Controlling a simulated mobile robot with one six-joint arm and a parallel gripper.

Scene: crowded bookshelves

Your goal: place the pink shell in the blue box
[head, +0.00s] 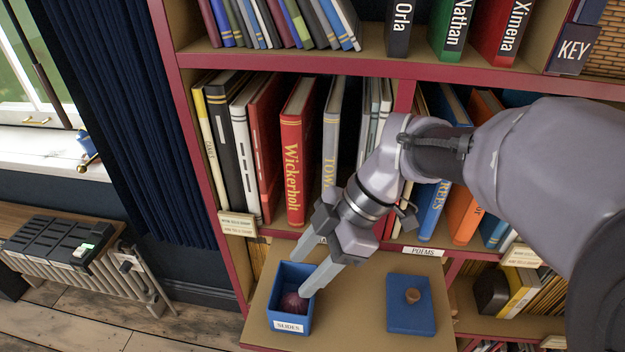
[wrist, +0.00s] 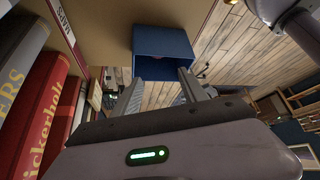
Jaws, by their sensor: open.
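The blue box (head: 275,288), labelled SLIDES, stands open on the wooden pull-out board. A dark pink rounded thing (head: 291,303), which looks like the pink shell, lies inside it at the bottom. My gripper (head: 303,278) is open, with its fingers pointing down at the box's opening and partly covering its right side. I cannot tell whether the fingertips touch the shell. In the wrist view the blue box (wrist: 163,41) is just beyond the open, empty fingers of my gripper (wrist: 158,84); the shell is not clear there.
A blue lid (head: 400,318) with a brown knob (head: 412,296) lies on the board (head: 352,312) to the right of the box. Packed book rows, including a red Wickerholt book (head: 292,150), stand behind my arm. A radiator (head: 75,255) stands at the left.

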